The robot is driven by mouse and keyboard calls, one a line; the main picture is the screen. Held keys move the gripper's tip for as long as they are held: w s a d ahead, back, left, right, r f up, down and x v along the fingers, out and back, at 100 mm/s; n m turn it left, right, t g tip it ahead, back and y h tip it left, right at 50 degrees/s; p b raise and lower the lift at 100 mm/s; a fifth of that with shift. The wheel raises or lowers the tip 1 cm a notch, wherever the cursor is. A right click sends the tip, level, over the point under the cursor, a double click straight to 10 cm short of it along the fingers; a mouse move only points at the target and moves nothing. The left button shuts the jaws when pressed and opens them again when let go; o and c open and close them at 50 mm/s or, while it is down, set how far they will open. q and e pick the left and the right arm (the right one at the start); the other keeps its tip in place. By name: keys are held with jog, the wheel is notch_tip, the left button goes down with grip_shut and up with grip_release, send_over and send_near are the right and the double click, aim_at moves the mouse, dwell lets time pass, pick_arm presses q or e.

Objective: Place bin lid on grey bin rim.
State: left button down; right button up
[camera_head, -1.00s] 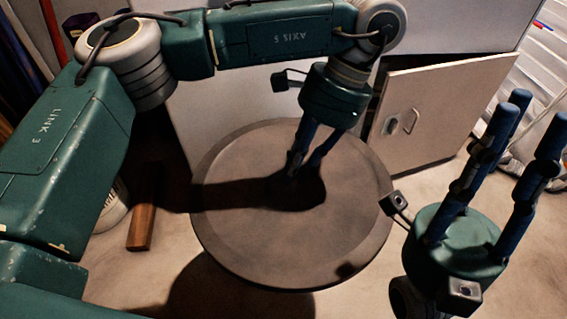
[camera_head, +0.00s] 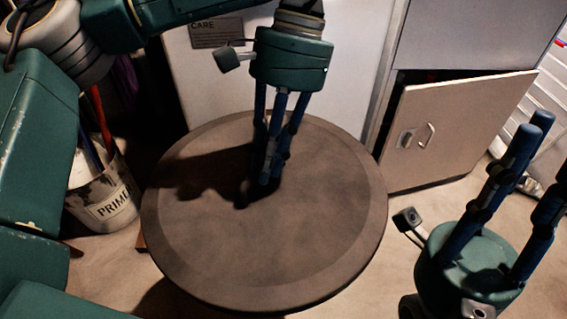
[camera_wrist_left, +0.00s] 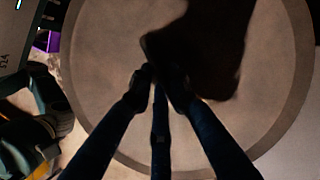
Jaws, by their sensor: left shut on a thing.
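The gripped part is hidden by fingers and shadow. In the left wrist view the fingertips (camera_wrist_left: 157,75) come together over the lid (camera_wrist_left: 105,50). I cannot see the grey bin; the lid hides what is under it. My right gripper (camera_head: 538,165) is at the lower right, fingers upward, spread and empty.
A white bucket (camera_head: 108,207) marked "PRIME" holding long-handled items stands at left. A white cabinet (camera_head: 345,65) rises behind the lid. A pale panel door with a handle (camera_head: 455,130) stands ajar at right. Pale floor (camera_head: 400,240) is open between lid and right gripper.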

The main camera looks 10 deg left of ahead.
aim_at(287, 182)
pick_arm(q)
jog(key=w+d+n, duration=0.1)
jog(key=w+d, duration=0.1)
jog(key=d, duration=0.1)
jog(key=w+d+n+h, duration=0.1)
jog(key=w+d+n, duration=0.1)
jog(key=w+d, duration=0.1)
jog(key=w+d+n, duration=0.1)
jog(key=w+d, duration=0.2)
jog(key=shift+d+r+n+h, duration=0.1)
jog(key=shift+d+n+h, duration=0.2)
jog(key=shift+d+h, duration=0.1)
jog(key=s+a+f, duration=0.3)
jog(key=s+a, duration=0.1)
jog(key=s, duration=0.1)
jog(key=s+a+f, duration=0.2)
jog(key=shift+s+a+f, duration=0.2)
jog(key=shift+a+f, duration=0.1)
jog(key=shift+a, duration=0.05)
jog(key=shift+s+a+f, duration=0.15)
jog(key=shift+s+f, duration=0.05)
jog(key=shift+s, duration=0.2)
